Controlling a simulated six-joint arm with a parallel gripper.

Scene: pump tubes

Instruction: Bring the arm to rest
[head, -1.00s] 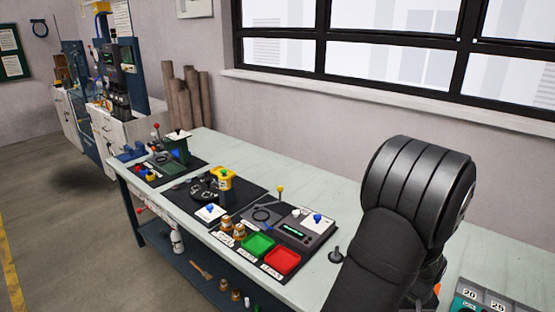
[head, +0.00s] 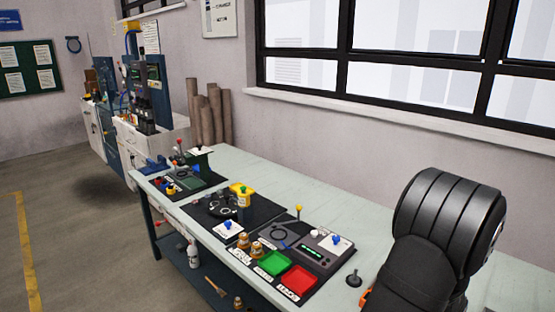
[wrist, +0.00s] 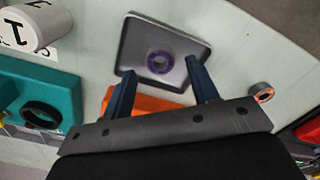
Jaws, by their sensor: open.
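My gripper (wrist: 161,70) shows in the wrist view with its two dark blue fingers spread apart and nothing held between them. A square grey tray (wrist: 192,28) lies beyond and between the fingertips, with a purple ring (wrist: 160,62) on it. I cannot tell how high the fingers are above the tray. In the head view my dark arm fills the lower right, and the gripper is out of sight there.
Green (head: 272,263) and red (head: 298,282) trays sit on the bench.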

